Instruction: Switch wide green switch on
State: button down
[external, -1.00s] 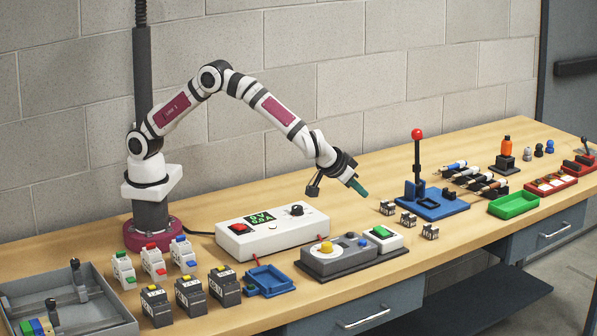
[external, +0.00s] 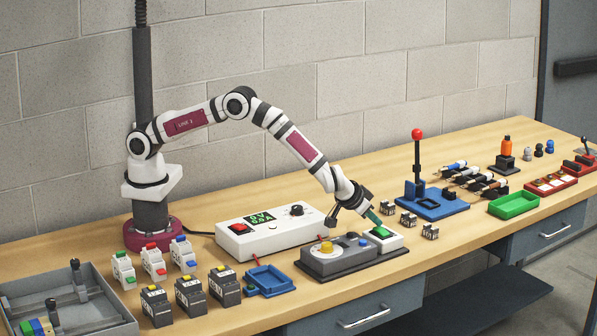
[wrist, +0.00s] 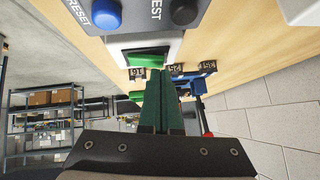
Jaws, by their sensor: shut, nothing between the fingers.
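The wide green switch (external: 381,232) is a green rocker in a white housing, at the right end of the grey control box. In the wrist view the green rocker (wrist: 148,58) shows just beyond my fingertips. My gripper (external: 374,217) has green fingers, shut together and empty, pointing down at the switch from above and slightly behind. In the wrist view the shut fingers (wrist: 161,80) overlap the rocker's near edge. I cannot tell whether they touch it. Which way the rocker is tilted is not clear.
The grey control box (external: 340,262) with a yellow knob and a blue button adjoins the switch on the left. A white power supply (external: 270,238) stands behind it. Small labelled blocks (external: 408,219) and a blue lever stand (external: 432,207) are to the right.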

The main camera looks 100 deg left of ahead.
jog(key=shift+f, duration=0.1)
jog(key=shift+s+a+f+n+t, duration=0.15)
jog(key=shift+a+f+n+t, duration=0.05)
jog(key=shift+f+n+t, duration=0.1)
dwell(0.3)
jog(key=shift+w+d+r, duration=0.25)
jog(key=shift+w+d, duration=0.3)
jog(key=shift+w, duration=0.05)
